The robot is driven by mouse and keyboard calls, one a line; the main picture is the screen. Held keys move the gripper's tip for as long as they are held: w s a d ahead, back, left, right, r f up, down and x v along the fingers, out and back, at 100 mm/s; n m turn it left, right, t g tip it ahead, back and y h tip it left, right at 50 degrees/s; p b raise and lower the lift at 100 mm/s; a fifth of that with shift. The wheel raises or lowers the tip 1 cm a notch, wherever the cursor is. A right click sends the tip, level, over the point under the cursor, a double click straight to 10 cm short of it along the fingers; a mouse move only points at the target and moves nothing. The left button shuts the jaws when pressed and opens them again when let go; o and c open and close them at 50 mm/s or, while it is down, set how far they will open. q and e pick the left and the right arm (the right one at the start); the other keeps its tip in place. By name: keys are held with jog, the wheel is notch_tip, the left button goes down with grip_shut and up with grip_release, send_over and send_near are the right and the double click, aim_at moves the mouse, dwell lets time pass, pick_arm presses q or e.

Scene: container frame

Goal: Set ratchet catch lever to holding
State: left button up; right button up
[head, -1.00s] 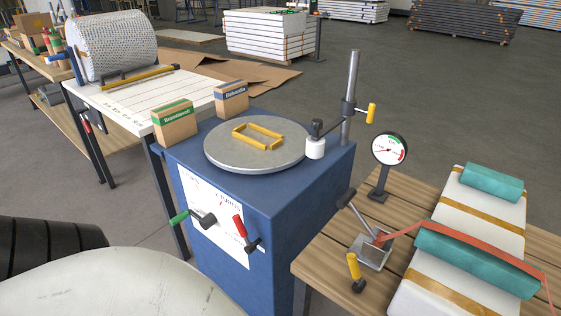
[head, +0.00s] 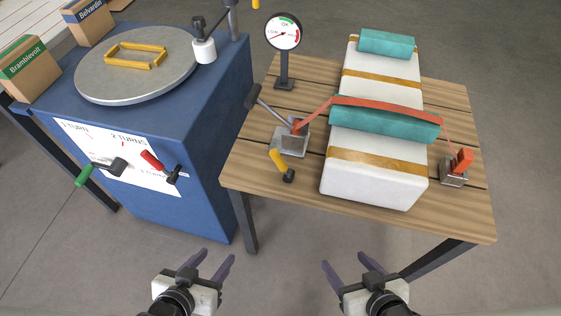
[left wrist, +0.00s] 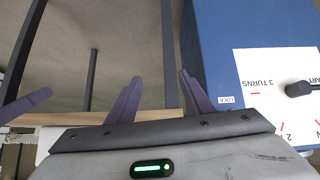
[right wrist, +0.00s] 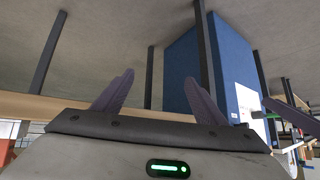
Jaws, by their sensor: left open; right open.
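The ratchet (head: 291,138) is a grey metal block at the left side of the wooden bench. A long lever with a black grip (head: 253,97) rises from it to the upper left. A short yellow-handled lever (head: 278,159) with a black pivot stands at its front, tilted to the upper left; it looks like the catch lever. A red strap (head: 385,108) runs from the ratchet over the wrapped load. My left gripper (head: 207,254) and right gripper (head: 345,259) are open and empty, low in front of the bench, apart from the levers.
The wooden bench (head: 262,188) carries a white load (head: 365,187) with teal pads, a dial gauge (head: 283,32) and a red strap anchor (head: 461,163). A blue cabinet (head: 205,185) with a turntable (head: 165,80) and two cranks stands left. The floor between grippers and bench is clear.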

pick_arm(q)
jog(key=shift+s+a+f, duration=0.1)
jog(key=shift+s+f, duration=0.4)
jog(key=shift+s, duration=0.2)
